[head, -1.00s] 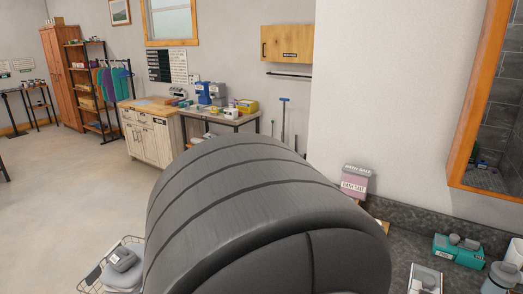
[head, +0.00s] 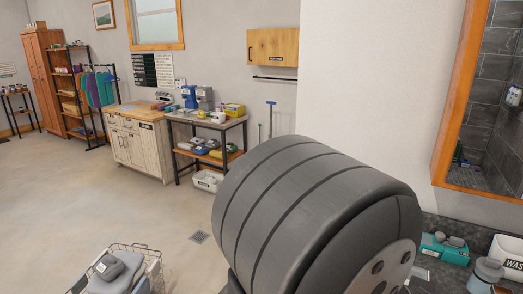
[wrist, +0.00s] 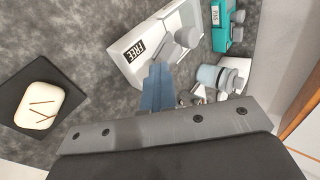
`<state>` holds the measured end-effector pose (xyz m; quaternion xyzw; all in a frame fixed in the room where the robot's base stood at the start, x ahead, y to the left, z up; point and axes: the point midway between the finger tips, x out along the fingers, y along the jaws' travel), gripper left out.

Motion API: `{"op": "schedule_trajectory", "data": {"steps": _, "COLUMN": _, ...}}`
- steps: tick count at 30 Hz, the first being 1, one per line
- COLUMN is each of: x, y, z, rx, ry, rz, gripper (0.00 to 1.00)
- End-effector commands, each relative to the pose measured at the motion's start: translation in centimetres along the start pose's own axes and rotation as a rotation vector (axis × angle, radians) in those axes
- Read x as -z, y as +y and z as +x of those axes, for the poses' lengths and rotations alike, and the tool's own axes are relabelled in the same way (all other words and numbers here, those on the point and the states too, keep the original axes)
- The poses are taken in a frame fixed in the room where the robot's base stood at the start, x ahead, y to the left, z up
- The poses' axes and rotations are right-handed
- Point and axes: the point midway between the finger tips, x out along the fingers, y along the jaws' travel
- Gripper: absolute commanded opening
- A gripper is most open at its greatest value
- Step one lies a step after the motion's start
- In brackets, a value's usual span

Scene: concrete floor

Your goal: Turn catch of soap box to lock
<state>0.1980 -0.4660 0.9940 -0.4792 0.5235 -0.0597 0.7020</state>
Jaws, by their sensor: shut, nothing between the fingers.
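My gripper (wrist: 158,75) shows as blue-grey fingers, shut and empty, just below the box's lower edge in the picture. Whether the fingertips touch the box or knob I cannot tell. In the head view my large grey arm link hides the gripper and most of the box.
A teal box (wrist: 221,28) with grey knobs and a pale blue-white bottle (wrist: 208,75) crowd the right side. A cream soap bar (wrist: 40,105) lies on a black tray (wrist: 14,115) at left. The grey counter between is clear. A waste bin (head: 510,250) stands at right.

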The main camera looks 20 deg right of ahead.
Motion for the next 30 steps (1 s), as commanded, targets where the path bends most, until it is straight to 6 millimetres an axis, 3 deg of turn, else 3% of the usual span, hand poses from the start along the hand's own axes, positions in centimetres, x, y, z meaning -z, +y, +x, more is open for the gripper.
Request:
{"op": "schedule_trajectory", "data": {"steps": 11, "x": 0.0, "y": -0.6, "z": 0.3, "rx": 0.005, "ry": 0.011, "rz": 0.009, "gripper": 0.00}}
{"op": "schedule_trajectory", "data": {"steps": 16, "x": -0.1, "y": -0.7, "z": 0.3, "rx": 0.007, "ry": 0.008, "rz": 0.008, "gripper": 0.32}}
{"op": "schedule_trajectory", "data": {"steps": 22, "x": -0.4, "y": -1.1, "z": 0.3, "rx": 0.014, "ry": -0.002, "rz": -0.005, "gripper": 0.32}}
{"op": "schedule_trajectory", "data": {"steps": 23, "x": -0.6, "y": -1.4, "z": 0.2, "rx": 0.020, "ry": -0.011, "rz": -0.018, "gripper": 0.28}}
{"op": "schedule_trajectory", "data": {"steps": 24, "x": -1.1, "y": -2.0, "z": 0.1, "rx": 0.029, "ry": -0.029, "rz": -0.045, "gripper": 0.36}}
{"op": "schedule_trajectory", "data": {"steps": 26, "x": -1.6, "y": -3.2, "z": 0.2, "rx": 0.043, "ry": -0.063, "rz": -0.112, "gripper": 0.36}}
{"op": "schedule_trajectory", "data": {"steps": 30, "x": -3.6, "y": -6.9, "z": 0.5, "rx": 0.080, "ry": -0.185, "rz": -0.394, "gripper": 0.36}}
